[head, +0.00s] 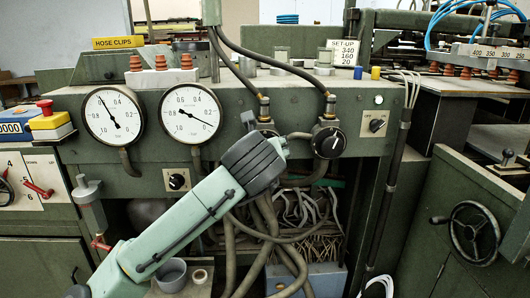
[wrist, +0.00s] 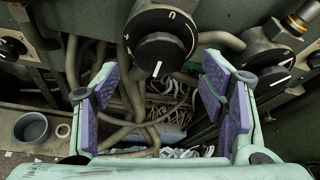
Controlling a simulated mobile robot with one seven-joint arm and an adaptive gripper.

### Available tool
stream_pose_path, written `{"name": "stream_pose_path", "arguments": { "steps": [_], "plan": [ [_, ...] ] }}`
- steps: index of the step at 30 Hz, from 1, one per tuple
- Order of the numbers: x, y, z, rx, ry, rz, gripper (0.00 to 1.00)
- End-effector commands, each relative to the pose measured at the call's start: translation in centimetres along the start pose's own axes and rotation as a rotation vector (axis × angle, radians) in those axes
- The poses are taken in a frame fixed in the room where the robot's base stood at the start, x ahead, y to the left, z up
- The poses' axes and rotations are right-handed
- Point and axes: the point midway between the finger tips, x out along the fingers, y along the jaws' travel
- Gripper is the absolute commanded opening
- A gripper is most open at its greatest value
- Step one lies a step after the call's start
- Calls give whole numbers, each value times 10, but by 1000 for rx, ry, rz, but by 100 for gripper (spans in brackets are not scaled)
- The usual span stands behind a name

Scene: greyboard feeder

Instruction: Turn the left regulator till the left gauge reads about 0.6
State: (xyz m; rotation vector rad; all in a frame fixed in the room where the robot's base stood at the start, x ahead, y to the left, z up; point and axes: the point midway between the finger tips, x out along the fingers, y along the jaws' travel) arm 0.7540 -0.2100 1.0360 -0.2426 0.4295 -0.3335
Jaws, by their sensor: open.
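The left gauge (head: 112,115) is a round white dial; its needle points up and left, short of the 0.4 mark. The left regulator is a black ribbed knob with a short white line low on its face; it shows in the wrist view (wrist: 160,52). In the head view my arm's dark end hides most of it. My gripper (wrist: 162,78) is open, its purple-padded fingers apart to either side and below the knob. Nothing is between the pads, and no touch on the knob is visible. In the head view my gripper is too hidden to make out its fingers.
The right regulator (head: 328,142) stands close to the right, also in the wrist view (wrist: 268,66). The right gauge (head: 190,112) is beside the left one. A small switch knob (head: 176,180) is below the gauges. Hoses and cables (head: 255,235) hang in the open bay below.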

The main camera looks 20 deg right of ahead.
Motion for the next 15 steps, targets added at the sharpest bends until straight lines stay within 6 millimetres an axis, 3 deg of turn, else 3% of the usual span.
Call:
{"name": "stream_pose_path", "arguments": {
  "steps": [3,9,15],
  "plan": [
    [-28,0,0,4,-3,-1,65],
    [-65,0,1,2,-3,-1,65],
    [-82,0,0,1,0,-1,65]
  ]
}}
